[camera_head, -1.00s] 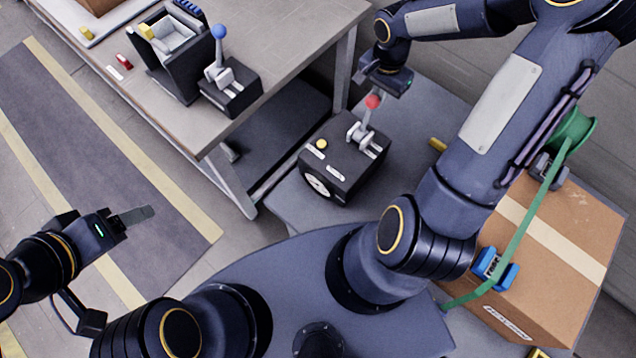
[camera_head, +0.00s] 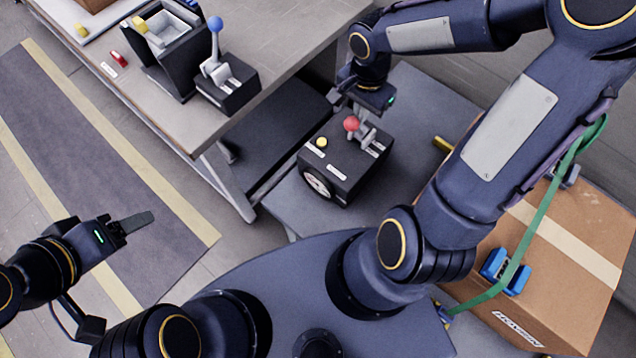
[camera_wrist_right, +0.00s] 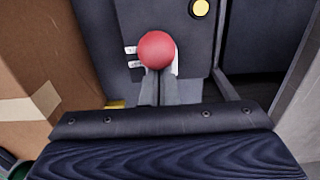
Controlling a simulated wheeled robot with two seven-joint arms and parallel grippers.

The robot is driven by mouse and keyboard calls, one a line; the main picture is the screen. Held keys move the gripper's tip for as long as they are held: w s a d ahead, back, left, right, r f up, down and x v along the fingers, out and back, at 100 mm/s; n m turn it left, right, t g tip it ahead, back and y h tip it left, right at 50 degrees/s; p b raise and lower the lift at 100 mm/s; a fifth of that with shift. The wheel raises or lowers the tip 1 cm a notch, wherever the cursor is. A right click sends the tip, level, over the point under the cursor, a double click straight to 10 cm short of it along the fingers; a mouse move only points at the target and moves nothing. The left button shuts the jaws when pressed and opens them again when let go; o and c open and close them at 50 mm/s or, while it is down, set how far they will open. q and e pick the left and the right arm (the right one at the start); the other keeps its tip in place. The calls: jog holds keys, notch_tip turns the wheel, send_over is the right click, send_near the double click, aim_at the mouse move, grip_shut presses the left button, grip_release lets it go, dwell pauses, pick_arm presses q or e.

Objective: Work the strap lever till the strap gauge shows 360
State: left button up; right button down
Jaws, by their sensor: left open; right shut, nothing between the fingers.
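The strap lever is a grey lever with a red ball knob (camera_head: 351,123) on a black box (camera_head: 340,165). It leans toward the box's yellow button. The red knob also shows in the right wrist view (camera_wrist_right: 157,50). The white round gauge (camera_head: 316,184) is on the box's front face; its reading is too small to tell. My right gripper (camera_head: 359,109) is shut and empty, just behind the knob; I cannot tell whether it touches. My left gripper (camera_head: 135,221) is open and empty over the floor at the left. The green strap (camera_head: 545,205) runs over a cardboard carton.
The carton (camera_head: 560,260) with a blue fitting (camera_head: 505,271) stands at the right, beside my right arm. A workbench (camera_head: 285,30) at upper left carries a second black box with a blue-knobbed lever (camera_head: 216,24). The striped floor at the left is clear.

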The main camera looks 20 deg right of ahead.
jog(key=w+d+p, duration=0.1)
jog(key=w+d, duration=0.3)
jog(key=d, duration=0.4)
jog(key=shift+w+d, duration=0.15)
jog(key=shift+d, duration=0.1)
jog(key=shift+a, duration=0.1)
dwell(0.5)
jog(key=shift+s+a+b, duration=0.5)
jog(key=shift+s+a, duration=0.25)
jog(key=shift+a, duration=0.7)
jog(key=shift+s+a+b, duration=0.5)
jog(key=shift+s+a, duration=0.25)
jog(key=shift+a, duration=0.7)
jog(key=shift+s+a+b, duration=0.5)
jog(key=shift+s+a, duration=0.25)
jog(key=shift+a, duration=0.7)
jog(key=shift+w+d, duration=0.15)
jog(key=shift+d, duration=0.2)
jog(key=w+d+p, duration=0.1)
jog(key=w+d, duration=0.3)
jog(key=d, duration=0.4)
jog(key=shift+w+p, duration=0.15)
jog(key=shift+p, duration=0.25)
